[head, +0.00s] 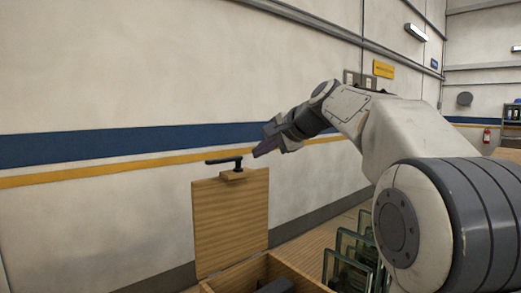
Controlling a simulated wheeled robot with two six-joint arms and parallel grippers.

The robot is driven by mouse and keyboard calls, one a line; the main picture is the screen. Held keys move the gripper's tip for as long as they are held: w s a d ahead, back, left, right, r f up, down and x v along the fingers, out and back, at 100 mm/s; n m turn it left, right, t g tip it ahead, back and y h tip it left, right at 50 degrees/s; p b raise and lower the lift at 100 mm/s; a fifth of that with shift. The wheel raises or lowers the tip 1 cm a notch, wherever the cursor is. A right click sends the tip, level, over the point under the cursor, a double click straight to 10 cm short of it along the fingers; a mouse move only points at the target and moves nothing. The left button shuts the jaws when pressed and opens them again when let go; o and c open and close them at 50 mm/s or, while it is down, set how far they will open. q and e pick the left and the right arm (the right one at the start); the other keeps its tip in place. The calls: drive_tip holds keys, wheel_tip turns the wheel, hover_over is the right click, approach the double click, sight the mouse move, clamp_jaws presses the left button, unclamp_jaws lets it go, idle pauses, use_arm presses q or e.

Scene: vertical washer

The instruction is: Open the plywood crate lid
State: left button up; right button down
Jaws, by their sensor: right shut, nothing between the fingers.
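The plywood crate (297,276) shows at the bottom of the head view, with dark items inside it. Its plywood lid (230,222) stands upright at the crate's back left side. A black handle (224,160) sits on the lid's upper edge. My right gripper (258,153) is shut and empty, just right of and slightly above the handle. It looks apart from the handle in the picture, though the depth between them is hard to judge. My left gripper is not in view.
Several framed glass panes (347,265) stand right of the crate, partly behind my right arm. A wall with a blue and yellow stripe runs behind. The area left of the lid looks free.

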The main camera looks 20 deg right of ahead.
drive_tip(key=p, duration=0.2)
approach(232, 160)
wheel_tip(232, 160, down, 3)
drive_tip(key=shift+w+a+f+p, duration=0.1)
drive_tip(key=shift+w+a+p, duration=0.25)
drive_tip(key=shift+w, duration=0.5)
drive_tip(key=shift+w+a+f+p, duration=0.1)
drive_tip(key=shift+w+a+p, duration=0.3)
drive_tip(key=shift+w, duration=0.45)
drive_tip(key=shift+w+a+p, duration=0.3)
drive_tip(key=shift+w+p, duration=0.05)
drive_tip(key=shift+w, duration=0.55)
drive_tip(key=shift+w, duration=0.1)
